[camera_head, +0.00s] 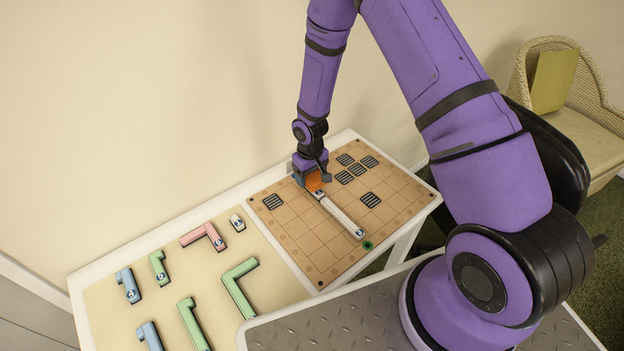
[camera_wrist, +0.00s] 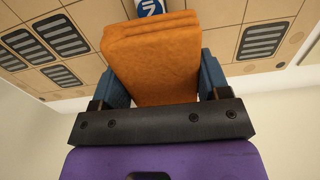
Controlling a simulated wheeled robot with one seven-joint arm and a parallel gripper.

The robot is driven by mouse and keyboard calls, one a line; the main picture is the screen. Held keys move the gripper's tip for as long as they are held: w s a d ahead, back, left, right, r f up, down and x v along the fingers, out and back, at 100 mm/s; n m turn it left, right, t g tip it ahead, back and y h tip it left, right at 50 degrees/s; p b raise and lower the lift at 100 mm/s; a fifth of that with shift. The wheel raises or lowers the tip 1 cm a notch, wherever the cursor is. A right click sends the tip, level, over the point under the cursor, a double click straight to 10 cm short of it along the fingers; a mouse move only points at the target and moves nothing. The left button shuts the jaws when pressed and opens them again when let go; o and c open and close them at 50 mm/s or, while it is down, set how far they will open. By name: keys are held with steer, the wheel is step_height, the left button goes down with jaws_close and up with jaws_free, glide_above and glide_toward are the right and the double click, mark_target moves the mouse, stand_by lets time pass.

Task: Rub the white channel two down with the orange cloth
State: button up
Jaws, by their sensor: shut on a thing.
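My gripper (camera_head: 313,177) is shut on the orange cloth (camera_head: 315,182). In the wrist view the folded orange cloth (camera_wrist: 155,55) fills the space between the blue fingers. The white channel (camera_head: 340,214) is a long straight piece lying on the tan grid board (camera_head: 293,222). The cloth is at its far end, over or against it; I cannot tell whether they touch. In the wrist view a blue mark with a white sign (camera_wrist: 149,7) shows just beyond the cloth. Most of the channel is hidden there by the cloth.
Several dark grated tiles (camera_head: 272,201) lie on the board. A green round spot (camera_head: 368,245) is near the channel's near end. Pink (camera_head: 204,236), green (camera_head: 239,287) and blue (camera_head: 128,284) pieces lie on the left panel. A wicker chair (camera_head: 571,124) stands at the right.

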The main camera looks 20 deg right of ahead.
steer(key=shift+r, duration=2.8)
